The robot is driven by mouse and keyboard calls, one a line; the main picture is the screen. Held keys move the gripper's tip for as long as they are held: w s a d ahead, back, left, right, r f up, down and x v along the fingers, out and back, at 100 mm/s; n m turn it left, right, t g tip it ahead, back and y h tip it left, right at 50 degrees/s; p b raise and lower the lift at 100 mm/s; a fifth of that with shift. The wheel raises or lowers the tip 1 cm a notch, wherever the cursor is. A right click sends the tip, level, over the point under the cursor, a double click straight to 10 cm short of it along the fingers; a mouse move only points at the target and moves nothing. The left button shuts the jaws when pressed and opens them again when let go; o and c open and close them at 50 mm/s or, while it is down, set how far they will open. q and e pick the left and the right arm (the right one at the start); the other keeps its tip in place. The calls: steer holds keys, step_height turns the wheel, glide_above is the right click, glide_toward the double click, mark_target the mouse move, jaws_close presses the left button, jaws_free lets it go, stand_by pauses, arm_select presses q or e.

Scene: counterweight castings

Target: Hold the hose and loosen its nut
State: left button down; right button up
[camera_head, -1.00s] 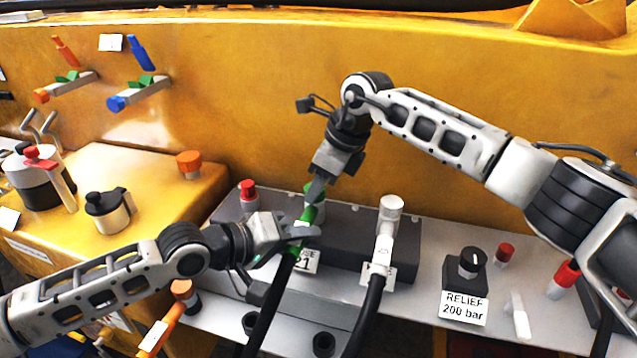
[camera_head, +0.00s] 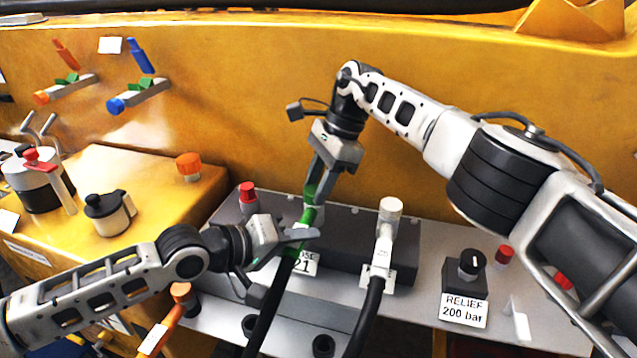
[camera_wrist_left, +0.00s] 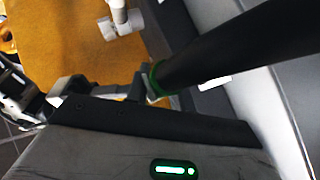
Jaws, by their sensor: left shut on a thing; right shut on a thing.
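The black hose (camera_head: 268,318) runs up from the bottom edge to a green fitting (camera_head: 305,219) at the grey block. My left gripper (camera_head: 301,234) is shut on the hose at its green end, from the left. In the left wrist view the thick black hose (camera_wrist_left: 235,45) ends in a green ring (camera_wrist_left: 157,82). The green nut (camera_head: 310,192) is at the top of that fitting. My right gripper (camera_head: 315,193) reaches down from above, shut on the nut; its fingers hide part of it.
A second hose (camera_head: 366,315) with a white fitting (camera_head: 384,250) stands just right. A red cap (camera_head: 248,192) is left on the block. The relief knob (camera_head: 471,264) and its label (camera_head: 464,310) are further right.

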steer(key=shift+d, duration=0.15)
stand_by(0.3)
steer(key=o, duration=1)
